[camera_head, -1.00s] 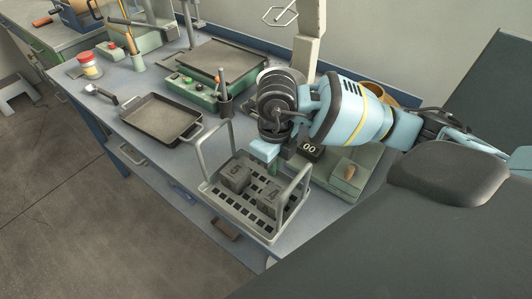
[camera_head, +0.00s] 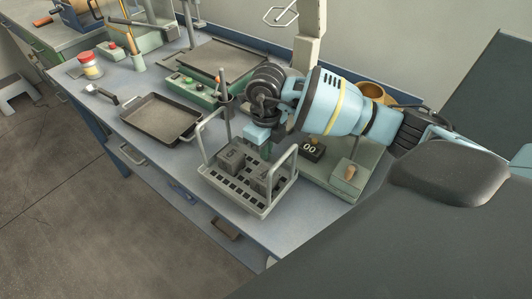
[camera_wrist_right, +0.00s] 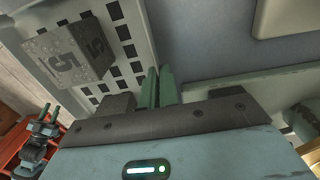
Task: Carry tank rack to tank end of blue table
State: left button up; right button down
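The tank rack (camera_head: 233,190) is a pale grey slotted carrier with two upright loop handles, over the near long side of the blue table (camera_head: 282,228). Two dark grey blocks sit in it; one, marked 15, shows in the right wrist view (camera_wrist_right: 68,55). My right gripper (camera_head: 264,147) reaches down at the rack's far long side, between the handles. In the right wrist view its green fingers (camera_wrist_right: 160,88) are close together at the rack's rim and appear shut on it. I cannot tell whether the rack touches the table.
A dark shallow tray (camera_head: 160,118) lies left of the rack. A green scale-like unit (camera_head: 345,178) stands close on the right.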

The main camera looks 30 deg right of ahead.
jog(key=shift+f, duration=0.85)
jog(key=shift+f, duration=0.1)
jog(key=c, duration=1.7)
grip_release()
jog(key=shift+f, duration=0.1)
notch_tip(320, 180, up, 12)
jog(key=shift+r, duration=0.1)
